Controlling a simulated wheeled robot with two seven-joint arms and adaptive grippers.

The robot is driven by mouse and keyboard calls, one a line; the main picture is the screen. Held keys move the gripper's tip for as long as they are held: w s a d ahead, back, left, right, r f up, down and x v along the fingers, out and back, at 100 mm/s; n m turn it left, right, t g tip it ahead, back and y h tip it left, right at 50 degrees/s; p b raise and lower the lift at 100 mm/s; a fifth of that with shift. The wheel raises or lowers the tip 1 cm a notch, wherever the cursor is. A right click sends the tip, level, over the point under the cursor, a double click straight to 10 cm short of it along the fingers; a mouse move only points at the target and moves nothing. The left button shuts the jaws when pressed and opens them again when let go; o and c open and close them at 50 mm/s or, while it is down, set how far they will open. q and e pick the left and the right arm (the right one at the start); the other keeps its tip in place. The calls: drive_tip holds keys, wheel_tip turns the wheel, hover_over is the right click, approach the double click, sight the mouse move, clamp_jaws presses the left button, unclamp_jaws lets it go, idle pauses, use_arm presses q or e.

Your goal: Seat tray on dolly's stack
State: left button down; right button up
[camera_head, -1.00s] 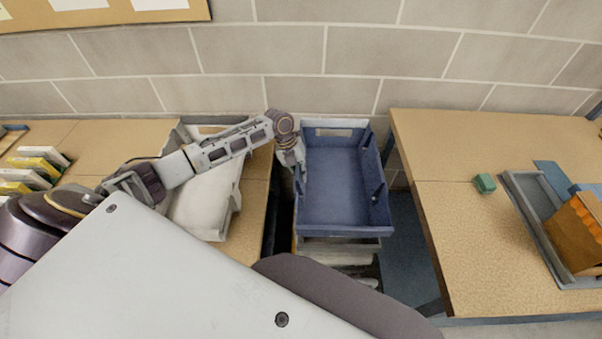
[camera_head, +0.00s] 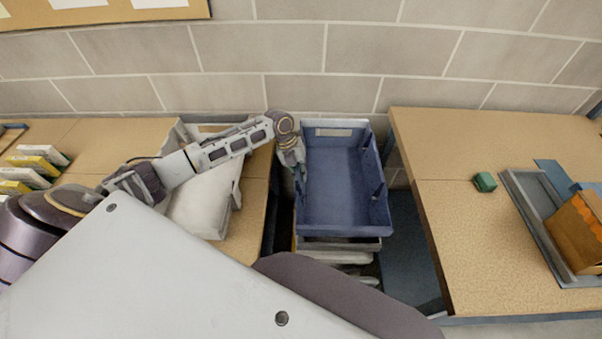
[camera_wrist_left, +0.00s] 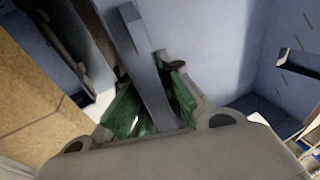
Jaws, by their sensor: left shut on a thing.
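The blue tray (camera_head: 340,190) is empty and upright over the stack of grey-white trays (camera_head: 345,253) between the two benches. I cannot tell whether it rests fully on the stack or hangs just above it. My left gripper (camera_head: 299,170) is at the tray's left wall. In the left wrist view my left gripper (camera_wrist_left: 155,105), with green finger pads, is shut on the tray's rim (camera_wrist_left: 140,50), and the blue inside (camera_wrist_left: 205,45) lies beyond. The dolly under the stack is hidden. My right gripper is out of view.
A left bench (camera_head: 85,140) holds a white-grey tray (camera_head: 205,205) and several yellow-and-white boxes (camera_head: 35,165). The right bench (camera_head: 450,230) holds a green block (camera_head: 485,182) and a grey tray (camera_head: 530,210) with an orange-brown box (camera_head: 580,230). Both benches stand close beside the stack.

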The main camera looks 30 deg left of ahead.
use_arm(q)
drive_tip(key=shift+f, duration=0.1)
drive_tip(key=c, duration=1.9)
unclamp_jaws()
drive_tip(key=shift+o, duration=0.2)
drive_tip(key=shift+f, duration=0.15)
drive_tip(key=p+v, duration=0.7)
drive_tip(key=v, duration=0.4)
drive_tip(key=shift+p, duration=0.4)
